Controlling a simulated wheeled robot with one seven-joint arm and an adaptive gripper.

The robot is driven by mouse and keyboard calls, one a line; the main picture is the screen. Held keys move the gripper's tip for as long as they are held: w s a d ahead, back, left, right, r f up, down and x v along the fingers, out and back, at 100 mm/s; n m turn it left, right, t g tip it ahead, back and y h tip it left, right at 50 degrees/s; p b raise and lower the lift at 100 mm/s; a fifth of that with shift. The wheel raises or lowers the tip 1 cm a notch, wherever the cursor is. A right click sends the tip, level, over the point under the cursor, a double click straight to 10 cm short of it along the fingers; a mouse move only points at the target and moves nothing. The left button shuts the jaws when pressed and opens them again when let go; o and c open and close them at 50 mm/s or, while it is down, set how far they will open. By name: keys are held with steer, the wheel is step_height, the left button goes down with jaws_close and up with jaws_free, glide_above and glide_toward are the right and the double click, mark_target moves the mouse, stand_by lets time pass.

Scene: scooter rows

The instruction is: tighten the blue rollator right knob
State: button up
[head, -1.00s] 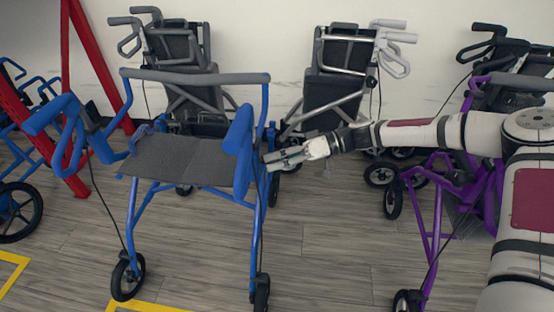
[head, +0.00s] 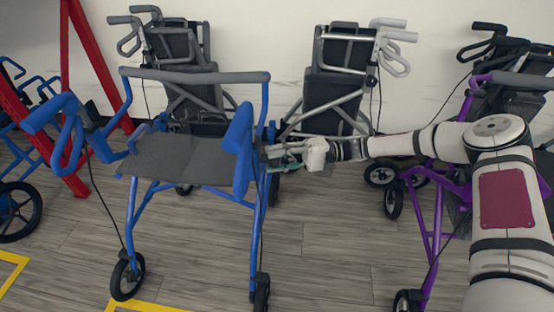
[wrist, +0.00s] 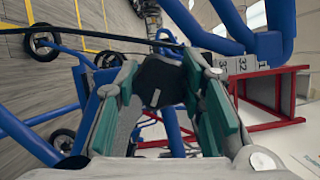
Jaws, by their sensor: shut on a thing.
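The blue rollator (head: 190,158) stands unfolded at centre left, with a dark grey seat and a grey backrest bar. My gripper (head: 272,158) is at the right side of its frame, just below the right handle. In the wrist view, a black knob (wrist: 160,82) sits between the green-padded fingers of my gripper (wrist: 162,95), and they are shut on it. Blue frame tubes (wrist: 235,40) run close behind and beside it. In the head view the frame and my fingers hide the knob.
A purple rollator (head: 432,200) stands to the right, under my arm. Folded grey rollators (head: 338,90) are parked along the back wall. A red frame (head: 95,70) and another blue rollator (head: 15,190) are at left. Grey floor (head: 340,260) is clear in front.

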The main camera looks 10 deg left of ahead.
steer(key=m+y, duration=0.1)
steer(key=m, duration=0.2)
steer(key=m+t+y, duration=0.1)
steer(key=m, duration=0.3)
steer(key=shift+y, duration=0.3)
steer(key=m+t+y+p, duration=0.1)
steer(key=m, duration=0.3)
steer(key=m+t+y+p, duration=0.1)
steer(key=m+t, duration=0.1)
steer(key=m, duration=0.2)
steer(key=shift+f, duration=0.1)
steer(key=shift+m, duration=0.4)
steer(key=o, duration=1.2)
steer(key=shift+c, duration=0.2)
steer(key=shift+d, duration=0.1)
steer(key=s+v, duration=0.1)
steer(key=v, duration=1)
steer(key=shift+w+d+f, duration=0.25)
steer(key=shift+w+d, duration=0.15)
